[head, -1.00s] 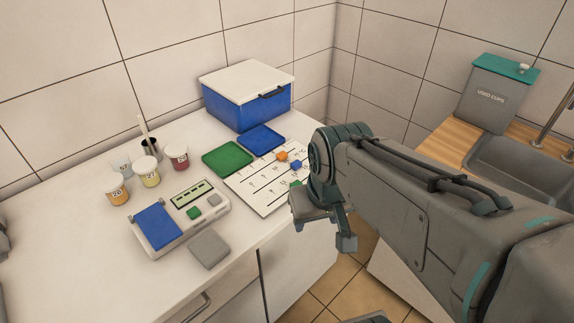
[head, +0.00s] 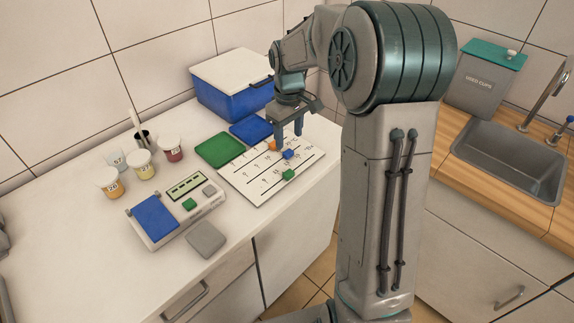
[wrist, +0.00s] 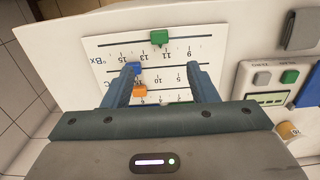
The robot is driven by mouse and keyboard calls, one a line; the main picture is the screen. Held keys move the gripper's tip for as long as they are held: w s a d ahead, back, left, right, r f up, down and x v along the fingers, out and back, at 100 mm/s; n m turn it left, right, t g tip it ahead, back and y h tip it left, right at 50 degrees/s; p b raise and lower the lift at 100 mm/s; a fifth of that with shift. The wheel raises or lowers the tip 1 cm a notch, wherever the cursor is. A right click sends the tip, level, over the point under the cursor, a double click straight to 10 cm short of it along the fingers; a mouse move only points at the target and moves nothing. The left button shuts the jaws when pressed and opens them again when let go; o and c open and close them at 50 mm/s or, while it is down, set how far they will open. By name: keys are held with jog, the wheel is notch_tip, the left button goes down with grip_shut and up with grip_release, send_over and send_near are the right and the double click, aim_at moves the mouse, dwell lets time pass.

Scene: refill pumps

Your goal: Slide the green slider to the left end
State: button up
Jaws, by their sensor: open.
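A blue slider (head: 288,154) is on the middle track and an orange slider (head: 271,145) on the back track. My gripper (head: 288,131) is open and points down above the back right of the board. In the wrist view its fingers (wrist: 165,72) spread over the board, the left one close to the blue slider (wrist: 134,68); contact cannot be told.
A device with a blue pad (head: 155,217) and a small display stands left of the board. Behind the board are a green tray (head: 219,150), a blue tray (head: 251,129) and a blue box (head: 232,96). Several cups stand at the left. The counter before the board is clear.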

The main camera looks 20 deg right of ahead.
aim_at(288, 173)
notch_tip(288, 173, down, 14)
jog(key=shift+w+p, duration=0.1)
jog(key=shift+p, duration=0.8)
